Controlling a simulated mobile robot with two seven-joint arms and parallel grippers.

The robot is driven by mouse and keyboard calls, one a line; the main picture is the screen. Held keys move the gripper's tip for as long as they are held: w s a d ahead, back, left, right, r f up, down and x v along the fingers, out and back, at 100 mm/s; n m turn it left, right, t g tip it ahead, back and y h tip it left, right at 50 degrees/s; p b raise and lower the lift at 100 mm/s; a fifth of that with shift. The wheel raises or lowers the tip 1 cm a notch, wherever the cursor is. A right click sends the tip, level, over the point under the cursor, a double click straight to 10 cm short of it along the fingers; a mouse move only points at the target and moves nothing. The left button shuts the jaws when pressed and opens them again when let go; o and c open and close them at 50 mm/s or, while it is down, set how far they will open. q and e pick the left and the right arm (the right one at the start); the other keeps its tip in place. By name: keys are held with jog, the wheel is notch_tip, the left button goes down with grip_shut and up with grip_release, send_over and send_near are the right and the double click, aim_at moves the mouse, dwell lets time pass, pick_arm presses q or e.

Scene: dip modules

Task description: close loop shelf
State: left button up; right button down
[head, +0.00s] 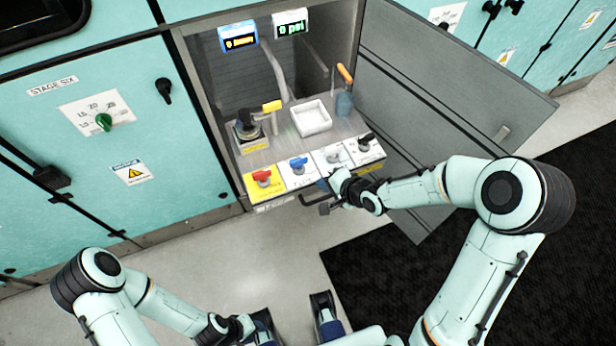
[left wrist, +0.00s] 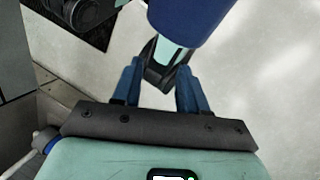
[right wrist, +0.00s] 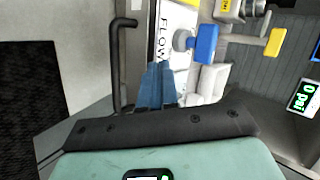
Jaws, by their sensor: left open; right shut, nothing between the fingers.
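The loop shelf (head: 278,150) is pulled out of the open cabinet, its front edge beyond the cabinet face. It carries red, blue, white and black valve handles along its front. A dark bar handle shows at the shelf front in the right wrist view (right wrist: 117,65). My right gripper (head: 325,187) is at the shelf's front edge, fingers shut and empty. In the right wrist view its fingers (right wrist: 157,86) are beside the bar handle; contact cannot be told. My left gripper (left wrist: 158,85) is open and empty, low over the floor, away from the shelf.
A grey cabinet door (head: 440,95) stands open at the right, behind my right arm. A white tray (head: 311,118) and a bottle with an orange-handled tool (head: 344,103) stand on the shelf. Two small displays (head: 238,38) hang above. A black mat (head: 440,280) lies on the floor.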

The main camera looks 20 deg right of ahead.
aim_at(301, 172)
jog(key=b+x, duration=0.1)
jog(key=x, duration=0.3)
jog(key=shift+a+f, duration=0.1)
jog(key=shift+w+a+r, duration=0.1)
jog(key=shift+w+a, duration=0.15)
jog(key=shift+w, duration=0.25)
jog(key=shift+w+a+r, duration=0.1)
jog(key=shift+w+a, duration=0.15)
jog(key=shift+w, duration=0.3)
jog(key=shift+w+a, duration=0.25)
jog(key=shift+w, duration=0.4)
pick_arm(q)
jog(key=shift+w+f, duration=0.4)
jog(key=shift+f, duration=0.45)
pick_arm(e)
jog(key=shift+w, duration=0.1)
